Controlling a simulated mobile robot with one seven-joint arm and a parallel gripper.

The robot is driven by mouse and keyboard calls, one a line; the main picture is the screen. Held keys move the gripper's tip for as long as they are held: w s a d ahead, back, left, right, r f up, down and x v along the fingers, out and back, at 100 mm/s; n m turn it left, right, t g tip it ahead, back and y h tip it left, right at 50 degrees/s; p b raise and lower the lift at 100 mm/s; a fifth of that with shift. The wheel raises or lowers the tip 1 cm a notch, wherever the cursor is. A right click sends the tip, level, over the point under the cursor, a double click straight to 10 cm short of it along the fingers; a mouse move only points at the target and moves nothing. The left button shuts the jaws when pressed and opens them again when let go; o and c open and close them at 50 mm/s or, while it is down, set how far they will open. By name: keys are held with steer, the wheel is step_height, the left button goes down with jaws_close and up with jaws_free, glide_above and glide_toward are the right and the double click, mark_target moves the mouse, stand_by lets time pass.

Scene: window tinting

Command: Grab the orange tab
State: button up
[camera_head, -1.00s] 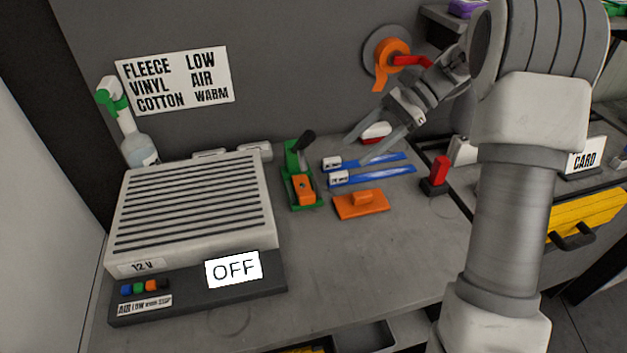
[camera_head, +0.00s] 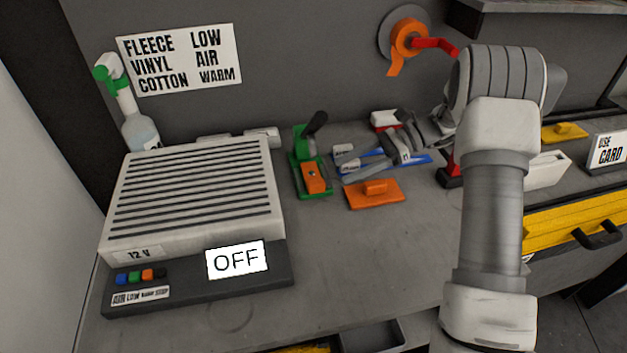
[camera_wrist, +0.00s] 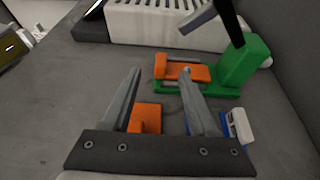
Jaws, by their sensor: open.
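An orange block (camera_head: 315,176) sits on a green clamp-like tool (camera_head: 298,158) with a dark lever. In the wrist view the orange block (camera_wrist: 180,68) lies beyond my fingertips; the right fingertip overlaps its near edge. An orange flat pad with a raised grip (camera_head: 373,195) lies to the right of the green tool; in the wrist view it (camera_wrist: 148,116) shows between my fingers. An orange tape roll (camera_head: 409,35) hangs on the wall with a loose end. My gripper (camera_head: 346,173) is open and empty, low over the bench, right of the green tool.
Blue-handled tools (camera_head: 420,158) lie partly under my gripper. A grey slatted box (camera_head: 200,195) marked OFF stands left. A spray bottle (camera_head: 138,128) stands behind it. A red-and-black item (camera_head: 448,178) stands right. The front bench is clear.

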mark_target(318, 181)
steer(key=x, duration=0.8)
steer(key=shift+w+b, duration=0.15)
steer(key=shift+b, duration=0.2)
steer(key=shift+d, duration=0.1)
jaws_close()
